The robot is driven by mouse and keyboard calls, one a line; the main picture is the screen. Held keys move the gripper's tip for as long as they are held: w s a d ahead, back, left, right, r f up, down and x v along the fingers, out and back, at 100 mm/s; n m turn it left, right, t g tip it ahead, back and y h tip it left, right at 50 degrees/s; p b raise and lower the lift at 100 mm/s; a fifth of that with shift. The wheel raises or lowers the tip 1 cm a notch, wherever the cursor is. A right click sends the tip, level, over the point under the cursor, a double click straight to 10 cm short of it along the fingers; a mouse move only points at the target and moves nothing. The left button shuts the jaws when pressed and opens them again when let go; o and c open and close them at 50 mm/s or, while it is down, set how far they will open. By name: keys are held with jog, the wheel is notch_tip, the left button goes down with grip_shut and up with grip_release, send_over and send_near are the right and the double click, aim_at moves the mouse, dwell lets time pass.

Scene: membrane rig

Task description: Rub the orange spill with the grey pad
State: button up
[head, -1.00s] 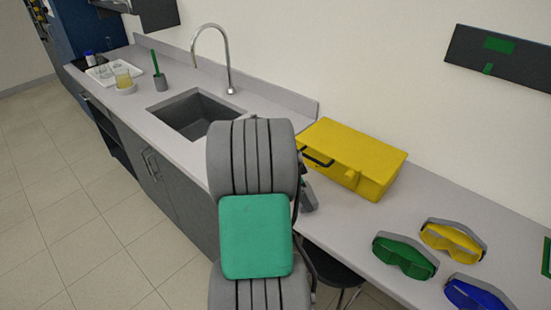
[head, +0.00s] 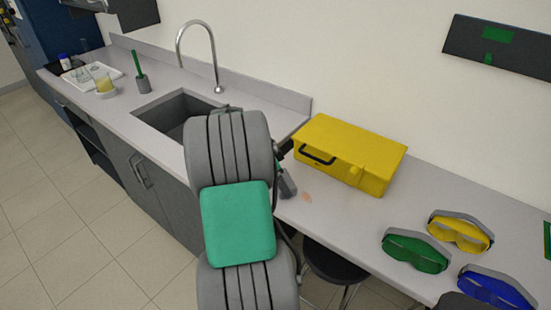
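The orange spill (head: 307,197) is a small faint patch on the grey counter, in front of the yellow case. My arm crosses the middle of the head view and hides most of my gripper. A small dark grey part (head: 287,183) shows past the arm's right side, just left of the spill. I cannot tell whether it is my gripper or the grey pad. It looks apart from the visible patch. Whether the fingers are open or shut is hidden.
A yellow case (head: 350,150) stands behind the spill. Green goggles (head: 415,252), yellow goggles (head: 460,233) and blue goggles (head: 495,290) lie on the right. A sink (head: 170,112) is left of my arm. A black stool (head: 335,265) stands below the counter edge. Counter between spill and goggles is clear.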

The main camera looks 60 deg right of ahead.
aim_at(285, 179)
notch_tip(285, 179, up, 3)
jog(key=shift+s+r+p, duration=0.15)
jog(key=shift+r+p, duration=0.05)
jog(key=shift+p, duration=0.7)
jog(key=shift+r+p, duration=0.4)
jog(key=shift+r, duration=0.25)
jog(key=shift+r+p, duration=0.9)
jog(key=shift+r, duration=0.7)
